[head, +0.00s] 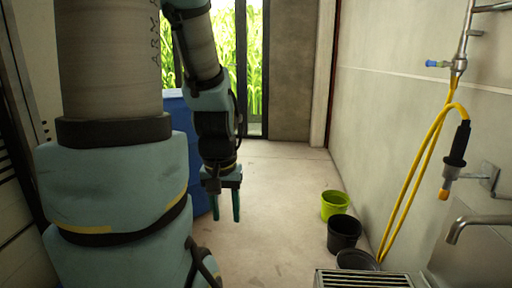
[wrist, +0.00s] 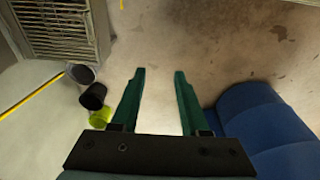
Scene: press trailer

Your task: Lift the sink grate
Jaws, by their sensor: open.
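The sink grate (head: 362,279) is a slatted metal panel at the bottom edge of the head view, right of centre and partly cut off. It also shows in the wrist view (wrist: 58,30) at the upper left, set in a metal frame. My gripper (head: 226,220) hangs in mid-air left of the grate, fingers pointing down. In the wrist view its two green fingers (wrist: 157,72) are spread apart with only floor showing between them. My gripper is clear of the grate.
A yellow-green bucket (head: 335,206), a black bucket (head: 344,233) and a grey bucket (head: 357,260) stand on the floor between my gripper and the sink. A yellow hose (head: 413,180) and a tap (head: 474,225) are on the right wall.

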